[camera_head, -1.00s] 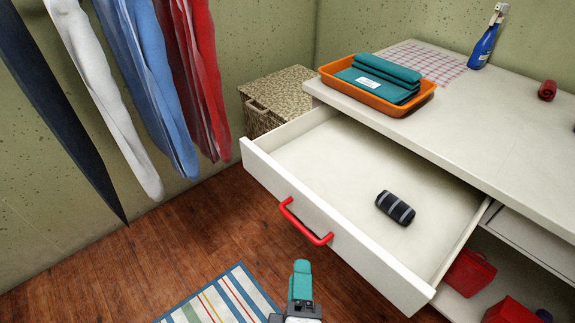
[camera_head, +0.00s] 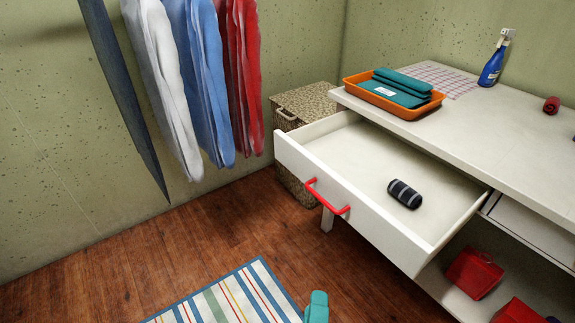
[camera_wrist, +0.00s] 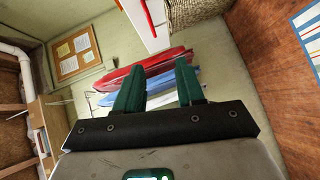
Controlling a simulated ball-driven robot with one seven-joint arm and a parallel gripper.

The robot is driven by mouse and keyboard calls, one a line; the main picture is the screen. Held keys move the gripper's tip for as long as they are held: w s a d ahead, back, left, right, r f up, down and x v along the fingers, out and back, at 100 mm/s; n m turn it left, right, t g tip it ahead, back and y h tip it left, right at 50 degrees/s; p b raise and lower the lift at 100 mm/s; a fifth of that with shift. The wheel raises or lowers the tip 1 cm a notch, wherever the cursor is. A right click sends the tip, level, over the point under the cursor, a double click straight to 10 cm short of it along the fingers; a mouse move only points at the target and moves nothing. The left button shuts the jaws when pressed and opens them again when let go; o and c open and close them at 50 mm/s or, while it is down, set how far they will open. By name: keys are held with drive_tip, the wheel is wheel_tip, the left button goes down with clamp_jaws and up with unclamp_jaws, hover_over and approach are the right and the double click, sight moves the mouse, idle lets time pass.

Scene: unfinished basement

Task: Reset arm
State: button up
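My gripper (camera_wrist: 160,92) shows in the wrist view with its two green fingers apart and nothing between them. In the head view only a teal finger part of my gripper (camera_head: 317,308) shows at the bottom edge, below and left of the drawer. The white drawer (camera_head: 350,222) with a red handle (camera_head: 327,196) is pulled out of the white table. A dark striped rolled item (camera_head: 404,194) lies inside the drawer. My gripper is apart from the drawer and touches nothing visible.
An orange tray (camera_head: 350,93) with folded teal cloths stands on the white table (camera_head: 480,135), near a blue spray bottle (camera_head: 492,62). Red boxes (camera_head: 473,273) sit on the shelf below. Clothes (camera_head: 205,85) hang at the left. A striped rug (camera_head: 228,300) lies on open floor.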

drive_tip(key=s+d+f+m+g+h, duration=0.15)
drive_tip(key=d+f+m+g, duration=0.3)
drive_tip(key=d, duration=0.45)
drive_tip(key=s+d+f+m+g+h, duration=0.1)
drive_tip(key=d+f+m+g+h, duration=0.15)
drive_tip(key=d+f+m, duration=0.45)
drive_tip(key=s+d+f+m+g+y, duration=0.2)
drive_tip(key=s+d+f+g+y, duration=0.15)
drive_tip(key=s, duration=0.25)
drive_tip(key=s+d+f+m+g+y, duration=0.1)
drive_tip(key=s+d+f+g+y, duration=0.2)
drive_tip(key=s, duration=0.4)
wheel_tip(320, 180, up, 20)
drive_tip(key=g+p, duration=0.1)
drive_tip(key=p, duration=1.7)
drive_tip(key=shift+d+f, duration=0.2)
drive_tip(key=shift+f, duration=0.05)
drive_tip(key=shift+m+g, duration=0.25)
